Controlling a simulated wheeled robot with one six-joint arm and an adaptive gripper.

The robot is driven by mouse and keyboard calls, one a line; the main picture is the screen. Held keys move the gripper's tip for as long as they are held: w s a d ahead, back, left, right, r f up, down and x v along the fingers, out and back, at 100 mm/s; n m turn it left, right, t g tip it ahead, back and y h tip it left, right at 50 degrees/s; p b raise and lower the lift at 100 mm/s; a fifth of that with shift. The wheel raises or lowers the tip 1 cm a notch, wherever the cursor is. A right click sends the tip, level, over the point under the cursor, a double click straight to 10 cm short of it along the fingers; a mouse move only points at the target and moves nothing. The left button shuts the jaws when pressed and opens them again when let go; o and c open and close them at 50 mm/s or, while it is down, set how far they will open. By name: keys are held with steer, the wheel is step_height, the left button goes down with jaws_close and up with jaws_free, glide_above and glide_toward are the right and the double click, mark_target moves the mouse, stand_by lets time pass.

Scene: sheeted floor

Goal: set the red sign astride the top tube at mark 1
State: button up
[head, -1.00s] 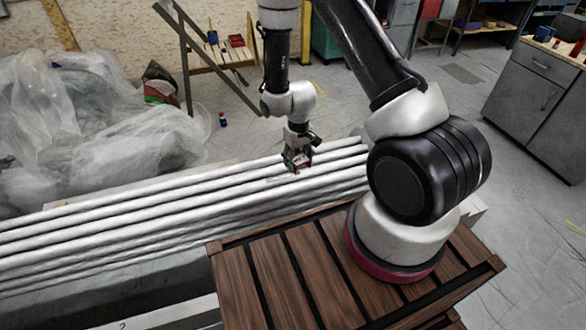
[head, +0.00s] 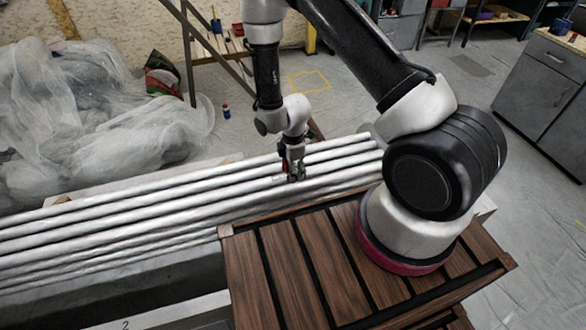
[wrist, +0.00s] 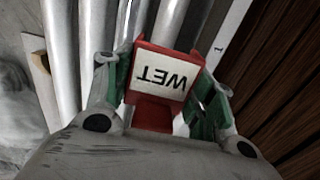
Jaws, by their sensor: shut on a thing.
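The red sign (wrist: 158,79) has a white panel reading WET, upside down in the wrist view. My gripper (wrist: 164,88) is shut on it, with a green-padded finger on each side. In the head view my gripper (head: 294,174) is over the right part of the long pale tubes (head: 130,205), close to them; the sign is barely visible there. The tubes also run behind the sign in the wrist view (wrist: 98,45). I cannot tell whether the sign touches a tube or straddles one.
A slatted brown wooden deck (head: 290,265) lies right of the tubes. A white board marked 2 (head: 160,318) is at the lower left. Crumpled clear sheeting (head: 90,110) lies beyond the tubes. A grey cabinet (head: 540,90) stands at the right, with open floor before it.

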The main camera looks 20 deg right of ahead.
mark_target(293, 185)
steer(key=shift+f, duration=3.95)
steer(key=shift+r, duration=0.15)
steer(key=shift+r, duration=1.25)
steer(key=shift+f, duration=0.25)
steer(key=shift+f, duration=1.1)
steer(key=shift+r, duration=0.1)
steer(key=shift+r, duration=3.4)
